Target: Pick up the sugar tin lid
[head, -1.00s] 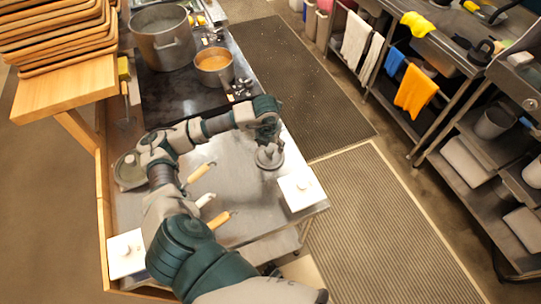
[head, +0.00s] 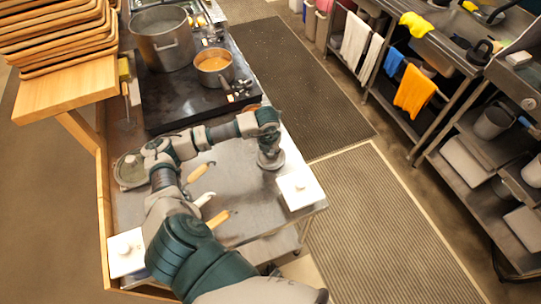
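A round grey metal piece (head: 277,163), which looks like a lid, is at the right side of the steel table (head: 243,195). My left gripper (head: 269,150) points down right over it and hides its middle. I cannot tell whether the fingers are open or closed on it, nor whether it rests on the table. Two white square tins or lids with knobs are on the table, one at the right corner (head: 297,190) and one at the front left (head: 126,254). I cannot tell which piece is the sugar tin lid. My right gripper is not in view.
Utensils with wooden handles (head: 200,171) lie mid-table, beside my arm. A round metal item (head: 130,172) is at the left edge. A dark cooktop (head: 180,103) behind carries a large pot (head: 162,42) and a smaller filled pan (head: 213,65). Stacked trays (head: 60,35) stand back left.

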